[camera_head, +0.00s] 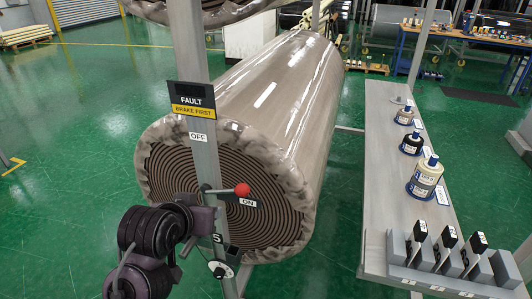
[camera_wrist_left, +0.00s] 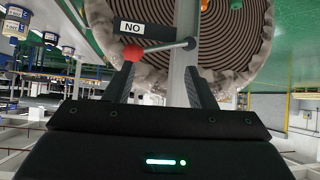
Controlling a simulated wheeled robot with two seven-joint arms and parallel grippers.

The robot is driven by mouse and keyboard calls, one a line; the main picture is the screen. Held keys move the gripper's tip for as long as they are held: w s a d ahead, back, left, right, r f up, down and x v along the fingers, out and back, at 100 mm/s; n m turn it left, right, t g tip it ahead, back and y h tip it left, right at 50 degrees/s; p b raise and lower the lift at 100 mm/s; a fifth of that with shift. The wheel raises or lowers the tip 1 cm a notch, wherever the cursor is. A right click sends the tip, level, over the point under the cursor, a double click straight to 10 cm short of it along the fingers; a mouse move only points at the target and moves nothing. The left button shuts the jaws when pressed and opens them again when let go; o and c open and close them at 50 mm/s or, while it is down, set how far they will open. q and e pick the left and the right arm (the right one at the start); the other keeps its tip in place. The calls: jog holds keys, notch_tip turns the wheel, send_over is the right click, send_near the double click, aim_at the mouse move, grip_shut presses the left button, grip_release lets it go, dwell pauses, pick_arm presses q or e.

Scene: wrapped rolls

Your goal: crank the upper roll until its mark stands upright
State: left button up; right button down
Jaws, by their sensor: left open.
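The upper roll (camera_head: 205,12) shows only as a wrapped underside at the top edge of the head view; its end face, mark and crank are out of sight. A lever with a red knob (camera_head: 242,189) sits on the grey post (camera_head: 205,155), its knob beside the "ON" label (camera_head: 248,202). In the left wrist view, which looks upside down, the red knob (camera_wrist_left: 131,51) and its rod lie just beyond the fingertips. My left gripper (camera_wrist_left: 160,72) is open and empty, apart from the rod as far as I can tell. My right gripper is not in view.
A lower wrapped roll (camera_head: 270,105) lies behind the post. Green floor is clear at left.

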pick_arm(q)
jog(key=w+d+r+t+h, duration=0.1)
jog(key=w+d+r+t, duration=0.2)
jog(key=r, duration=1)
jog(key=w+d+r+t+h, duration=0.1)
jog(key=w+d+r+t, duration=0.15)
jog(key=r, duration=1.15)
jog(key=s+d+r+m+t+h, duration=0.1)
jog(key=s+d+r+t, duration=0.15)
jog(key=r, duration=0.55)
jog(key=s+d+r+m+t+h, duration=0.1)
jog(key=s+d+r, duration=0.15)
jog(key=r, duration=0.45)
jog(key=s+d+r+m+t+h, duration=0.1)
jog(key=s+r+t+h, duration=0.15)
jog(key=r, duration=0.55)
jog(key=shift+y, duration=0.55)
jog(key=p+x, duration=0.1)
jog(key=x, duration=0.1)
jog(key=p+x, duration=0.1)
jog(key=x, duration=0.1)
jog(key=p+x, duration=0.2)
jog(key=shift+w+d+f, duration=0.15)
jog(key=shift+d+f, duration=0.05)
jog(key=shift+f, duration=0.05)
jog(key=shift+w+d, duration=0.15)
jog(key=shift+w, duration=0.3)
